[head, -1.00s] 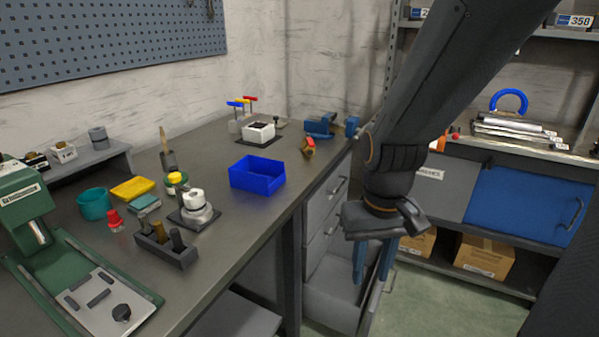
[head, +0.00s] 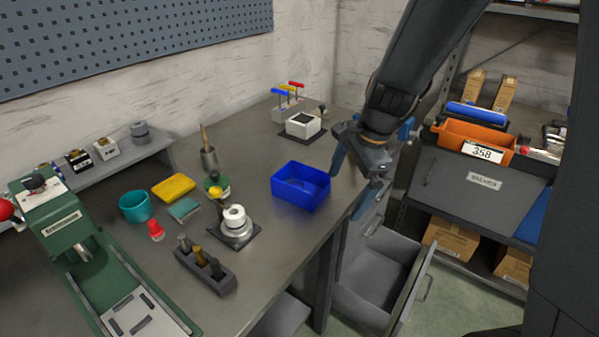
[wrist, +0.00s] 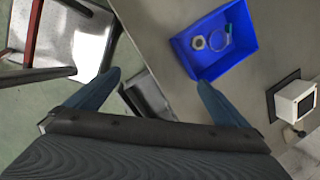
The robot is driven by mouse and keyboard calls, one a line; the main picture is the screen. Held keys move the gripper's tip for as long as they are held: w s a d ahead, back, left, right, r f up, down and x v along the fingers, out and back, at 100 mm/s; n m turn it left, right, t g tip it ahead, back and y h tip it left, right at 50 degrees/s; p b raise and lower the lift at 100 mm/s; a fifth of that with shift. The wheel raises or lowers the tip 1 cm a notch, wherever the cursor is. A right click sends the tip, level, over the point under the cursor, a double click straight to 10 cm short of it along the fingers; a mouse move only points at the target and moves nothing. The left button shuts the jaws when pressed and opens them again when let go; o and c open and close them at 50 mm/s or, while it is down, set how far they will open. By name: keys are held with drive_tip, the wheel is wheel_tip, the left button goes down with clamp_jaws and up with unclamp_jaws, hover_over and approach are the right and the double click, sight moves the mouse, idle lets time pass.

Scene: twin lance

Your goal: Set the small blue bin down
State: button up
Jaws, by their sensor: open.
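The small blue bin (head: 301,187) stands upright on the grey workbench, near its right front edge. In the wrist view the bin (wrist: 216,42) shows from above, with a pale ring-shaped part and a clear item with a green end inside. My gripper (head: 350,190) is open and empty, just right of the bin and over the bench edge. In the wrist view the fingers of my gripper (wrist: 160,90) are spread wide, with the right fingertip close to the bin's near corner. I cannot tell whether that finger touches it.
An open grey drawer (head: 383,277) juts out below the bench edge. A white block (head: 303,125) stands behind the bin. A round white-topped fixture (head: 235,228) and a dark tool holder (head: 206,270) stand left of it. Bare bench lies in front of the bin.

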sight(296, 186)
drive_tip(key=w+a+r+m+t+y+p, duration=0.1)
drive_tip(key=w+a+r+m+p, duration=0.35)
drive_tip(key=w+a+m, duration=0.4)
drive_tip(key=shift+m, duration=0.75)
drive_tip(key=x, duration=0.2)
drive_tip(key=s+p+x, duration=0.1)
drive_tip(key=x, duration=0.4)
drive_tip(key=shift+s+f+p, duration=0.1)
drive_tip(key=shift+f+p, duration=0.3)
drive_tip(key=shift+f, duration=0.5)
drive_tip(key=shift+f, duration=0.25)
drive_tip(key=c, duration=1.3)
